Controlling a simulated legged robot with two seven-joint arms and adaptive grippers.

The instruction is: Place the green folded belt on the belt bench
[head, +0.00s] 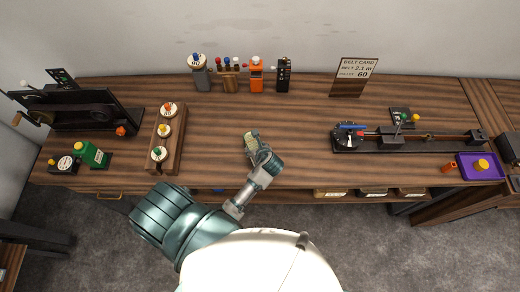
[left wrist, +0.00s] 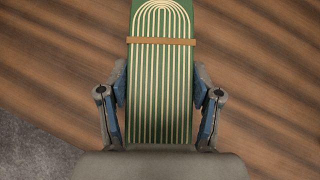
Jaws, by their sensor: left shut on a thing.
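The green folded belt (left wrist: 160,80) has pale lengthwise stripes and a tan band across it in the left wrist view. My left gripper (left wrist: 160,105) is shut on it, one finger at each side edge. In the head view the belt (head: 251,139) shows small at the tip of my left gripper (head: 256,151), over the front middle of the wooden belt bench (head: 290,115). I cannot tell whether the belt touches the wood. The belt's near end is partly hidden behind the gripper's palm. My right gripper is not in view.
A wooden block with several round-topped pieces (head: 163,150) stands left of the gripper. A black crank machine (head: 90,108) is further left. A long black rail device (head: 400,142) and purple tray (head: 480,166) are at the right. The bench between is clear.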

